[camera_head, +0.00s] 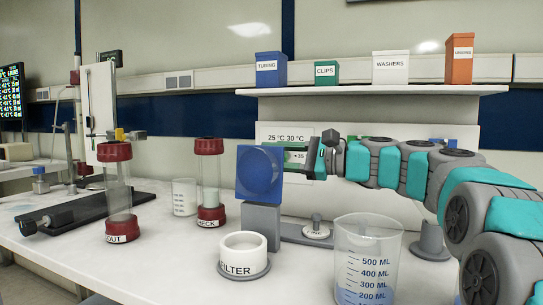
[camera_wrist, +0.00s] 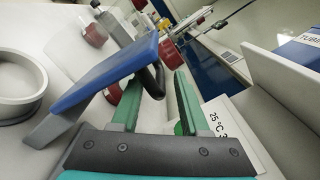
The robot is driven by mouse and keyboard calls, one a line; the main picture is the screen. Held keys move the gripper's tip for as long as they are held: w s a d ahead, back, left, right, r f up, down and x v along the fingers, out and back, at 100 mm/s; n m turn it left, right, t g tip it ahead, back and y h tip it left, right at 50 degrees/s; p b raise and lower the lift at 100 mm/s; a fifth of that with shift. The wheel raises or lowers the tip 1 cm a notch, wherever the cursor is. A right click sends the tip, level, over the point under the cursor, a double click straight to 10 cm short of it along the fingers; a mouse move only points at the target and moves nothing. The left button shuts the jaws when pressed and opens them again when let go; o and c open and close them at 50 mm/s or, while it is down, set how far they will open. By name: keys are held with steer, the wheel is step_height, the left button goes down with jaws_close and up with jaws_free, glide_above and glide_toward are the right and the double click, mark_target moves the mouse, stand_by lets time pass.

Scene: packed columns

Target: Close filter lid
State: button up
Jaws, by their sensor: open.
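The white filter cup (camera_head: 243,240), labelled FILTER, stands open on a grey base at the front of the bench. Its blue square lid (camera_head: 258,172) with a round recess stands upright above the grey hinge block (camera_head: 261,224), behind the cup. The cup rim (camera_wrist: 42,75) is at the left in the wrist view, where the lid (camera_wrist: 100,82) shows tilted with a dark handle (camera_wrist: 153,80) on it. My gripper (camera_head: 292,158) is at the lid's right side. Its green fingers (camera_wrist: 160,90) are open, with the handle between them, nearer the left finger; contact is unclear.
A beaker (camera_head: 366,265) stands right of the cup, below my arm. Red-capped columns CHECK (camera_head: 209,178) and OUT (camera_head: 118,195) stand to the left, with a smaller beaker (camera_head: 184,197) nearby. A shelf (camera_head: 370,90) with labelled boxes is behind.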

jaws_close()
steer(key=shift+r, duration=0.1)
